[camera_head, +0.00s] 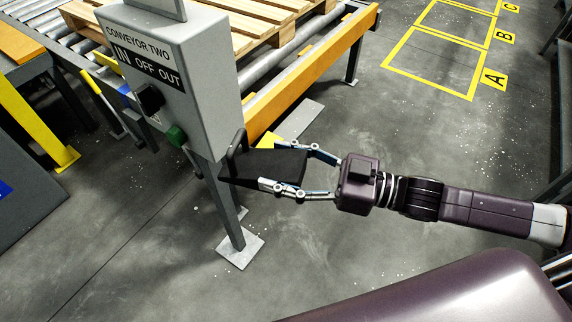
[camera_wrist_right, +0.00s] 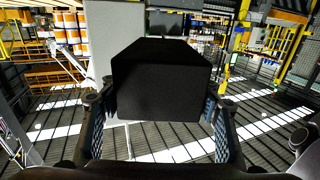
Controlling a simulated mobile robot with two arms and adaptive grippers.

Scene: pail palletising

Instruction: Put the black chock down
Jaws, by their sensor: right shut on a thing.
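The black chock (camera_head: 270,167) is a dark wedge-like block. My right gripper (camera_head: 288,170) is shut on it, with one finger on each side, and holds it above the floor beside the post of the conveyor control box (camera_head: 190,75). In the right wrist view the chock (camera_wrist_right: 162,82) fills the middle between the two fingers (camera_wrist_right: 160,115). A thin dark handle or loop (camera_head: 238,142) shows at the chock's far end, close to the box's lower edge. I cannot tell whether they touch. My left gripper is not in view.
The control box reads CONVEYOR TWO and has a black knob and a green button (camera_head: 176,136). Behind it a roller conveyor (camera_head: 300,42) with an orange side rail carries a wooden pallet (camera_head: 235,22). Yellow floor bays marked A, B and C lie at upper right. Grey floor (camera_head: 350,110) is open between.

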